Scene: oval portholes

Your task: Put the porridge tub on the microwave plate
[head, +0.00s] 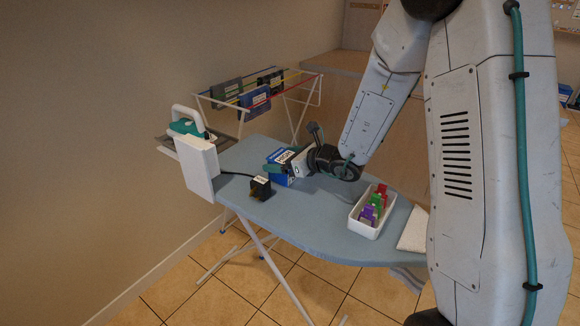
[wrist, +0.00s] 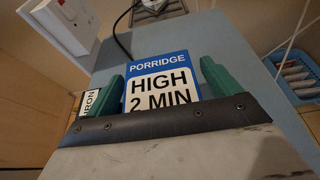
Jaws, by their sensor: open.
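The porridge tub (head: 276,155) is blue and stands on the ironing board, partly hidden by my gripper in the head view. In the wrist view the porridge tub (wrist: 160,66) shows a blue band reading PORRIDGE and a white face reading HIGH 2 MIN. My gripper (wrist: 162,78) has its green fingers apart, one on each side of the tub; I cannot tell whether either touches it. In the head view my gripper (head: 279,168) is low over the board at the tub. I see no microwave plate in either view.
The ironing board (head: 320,230) also bears a black plug (head: 260,188) tagged IRON, an iron (head: 187,124) behind a white box (head: 197,167), and a white tray (head: 366,225) of coloured pieces. A drying rack (head: 306,95) stands behind. The board's front middle is clear.

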